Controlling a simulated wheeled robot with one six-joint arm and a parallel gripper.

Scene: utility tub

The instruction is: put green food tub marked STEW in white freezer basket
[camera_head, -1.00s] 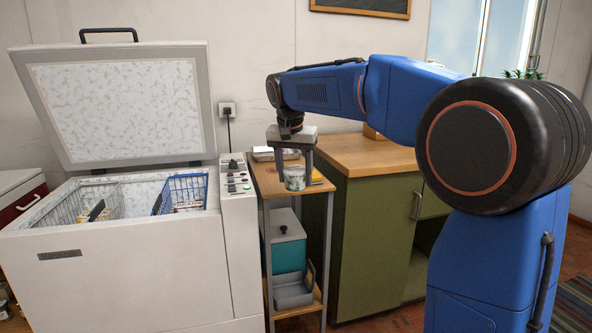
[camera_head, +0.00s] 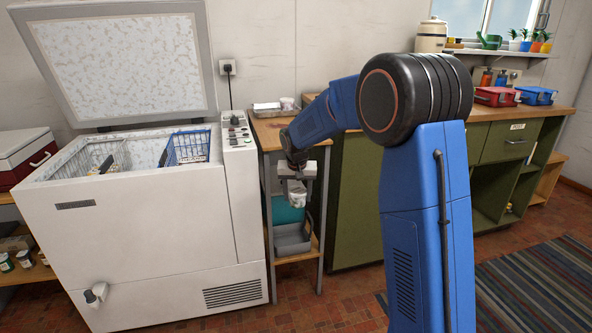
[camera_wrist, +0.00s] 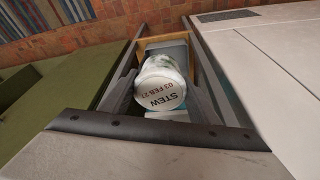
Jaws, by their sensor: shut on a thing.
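The food tub marked STEW (camera_wrist: 160,92) shows its pale round lid and dark lettering in the wrist view; its side looks whitish with a hint of green. My gripper (camera_wrist: 163,100) is shut on it, one finger on each side. In the head view the tub (camera_head: 297,199) hangs below my gripper (camera_head: 298,186), in front of the narrow trolley and right of the freezer. The white freezer basket (camera_head: 93,158) is the pale wire one at the left inside the open chest freezer, with some things in it. Its lower part is hidden by the freezer wall.
A blue wire basket (camera_head: 187,148) hangs right of the white one. The freezer lid (camera_head: 125,62) stands open behind; the freezer's front wall (camera_head: 150,220) is high. The trolley (camera_head: 268,133) carries a tray and a small pot (camera_head: 287,103). A green cabinet (camera_head: 350,210) stands to the right.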

